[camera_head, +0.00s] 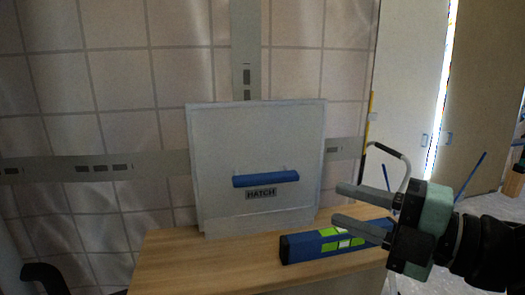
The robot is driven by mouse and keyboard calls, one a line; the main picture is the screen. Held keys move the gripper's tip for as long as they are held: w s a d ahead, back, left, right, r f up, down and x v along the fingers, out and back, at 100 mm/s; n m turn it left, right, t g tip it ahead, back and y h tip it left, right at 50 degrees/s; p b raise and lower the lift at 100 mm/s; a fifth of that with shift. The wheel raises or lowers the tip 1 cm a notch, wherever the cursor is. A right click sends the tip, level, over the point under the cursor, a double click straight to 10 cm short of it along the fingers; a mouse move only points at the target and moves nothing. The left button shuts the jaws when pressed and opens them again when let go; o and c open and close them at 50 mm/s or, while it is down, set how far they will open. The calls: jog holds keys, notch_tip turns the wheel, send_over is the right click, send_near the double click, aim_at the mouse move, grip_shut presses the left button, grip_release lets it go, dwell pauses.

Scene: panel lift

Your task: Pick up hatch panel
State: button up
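The hatch panel (225,150) is a pale, nearly square board with a blue bar handle (266,179) across its middle. A label reading HATCH (261,194) sits just below the handle. The panel stands upright against the tiled wall at the back of a wooden surface. My gripper (352,206) is at the right, in front of and to the right of the panel. Its two grey fingers point left and are spread apart with nothing visible between them. It is apart from the handle.
A blue and green box-like bar (308,248) lies on the wooden top (200,262), in front of the panel and near my lower finger. Grey strips (95,168) cross the tiled wall. A white curved frame (404,170) stands behind my gripper. The left part of the top is clear.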

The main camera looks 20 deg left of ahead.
aim_at(274, 180)
jog(key=p+x, duration=0.2)
jog(key=x, duration=0.3)
jog(key=p+x, duration=0.2)
jog(key=x, duration=0.3)
jog(key=p+x, duration=0.3)
jog(key=x, duration=0.1)
jog(key=shift+s+a+r, duration=0.2)
jog(key=shift+a+r, duration=0.1)
jog(key=shift+a, duration=0.2)
jog(key=shift+w+a+f, duration=0.1)
jog(key=shift+w+a, duration=0.05)
jog(key=shift+a, duration=0.2)
grip_shut()
